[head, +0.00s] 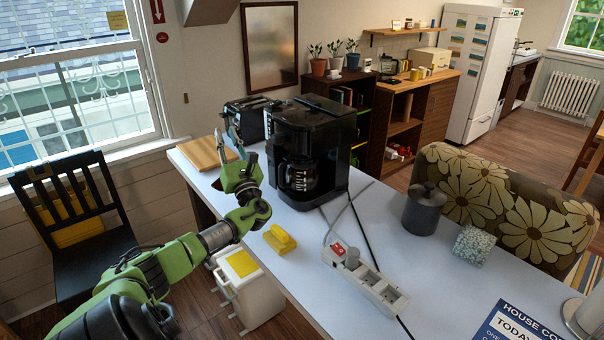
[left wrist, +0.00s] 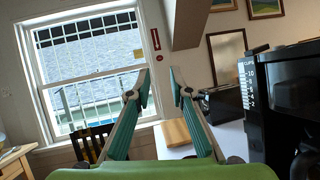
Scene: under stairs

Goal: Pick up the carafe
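The carafe (head: 300,177) is dark glass with a black handle and sits inside the black coffee maker (head: 318,128) on the counter. Its handle faces the front. In the left wrist view, the coffee maker (left wrist: 285,90) is at the right edge, and a dark rounded part of the carafe (left wrist: 306,165) shows low in the corner. My left gripper (head: 229,143) is left of the coffee maker, apart from the carafe, with its fingers pointing up and away. In the left wrist view its two fingers (left wrist: 162,88) are spread with nothing between them. My right gripper is not in view.
A toaster (head: 245,118) and a wooden board (head: 207,152) stand behind my left gripper. A yellow object (head: 280,239), a power strip (head: 365,280) with cables, and a grey canister (head: 424,209) are on the white counter (head: 420,262). A black chair (head: 75,215) stands left.

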